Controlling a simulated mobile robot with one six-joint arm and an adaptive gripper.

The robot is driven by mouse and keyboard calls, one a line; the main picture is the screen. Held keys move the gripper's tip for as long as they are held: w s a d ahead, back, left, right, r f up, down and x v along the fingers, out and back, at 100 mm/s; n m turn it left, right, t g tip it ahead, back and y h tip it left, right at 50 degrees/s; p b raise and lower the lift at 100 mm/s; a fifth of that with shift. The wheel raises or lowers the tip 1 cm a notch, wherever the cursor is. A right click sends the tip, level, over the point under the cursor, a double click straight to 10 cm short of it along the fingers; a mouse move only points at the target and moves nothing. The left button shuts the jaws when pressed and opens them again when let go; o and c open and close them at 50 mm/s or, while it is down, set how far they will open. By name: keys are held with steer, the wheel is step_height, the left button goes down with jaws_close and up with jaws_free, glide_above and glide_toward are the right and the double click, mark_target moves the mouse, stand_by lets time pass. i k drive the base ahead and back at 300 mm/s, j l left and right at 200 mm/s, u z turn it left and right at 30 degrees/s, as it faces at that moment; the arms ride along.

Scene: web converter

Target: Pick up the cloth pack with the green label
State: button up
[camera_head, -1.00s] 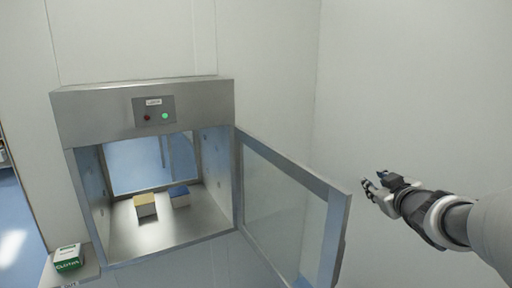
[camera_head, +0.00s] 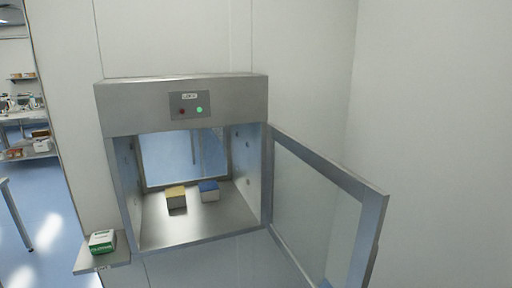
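The cloth pack with the green label (camera_head: 103,242) is a small white and green block. It sits on a small grey shelf (camera_head: 88,262) on the wall, at the lower left, just left of the steel pass-through box (camera_head: 180,103). My gripper is not in view now, so its distance from the pack cannot be seen.
The pass-through's glass door (camera_head: 315,200) stands open to the right. Inside are a yellow-topped block (camera_head: 176,196) and a blue-topped block (camera_head: 209,191). A green light is lit on its panel (camera_head: 190,105). At far left are a table (camera_head: 14,213) and stocked shelving (camera_head: 28,150).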

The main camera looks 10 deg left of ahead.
mark_target(100, 242)
steer(key=u, duration=1.65)
steer(key=i+j, duration=0.15)
steer(key=i, duration=0.4)
steer(key=i+j, duration=0.15)
steer(key=i, duration=0.35)
steer(key=i+j+z, duration=0.1)
steer(key=i, duration=0.45)
steer(key=i+j, duration=0.3)
steer(key=i, duration=0.25)
steer(key=i+j+z, duration=0.1)
steer(key=i, duration=0.4)
steer(key=j, duration=0.1)
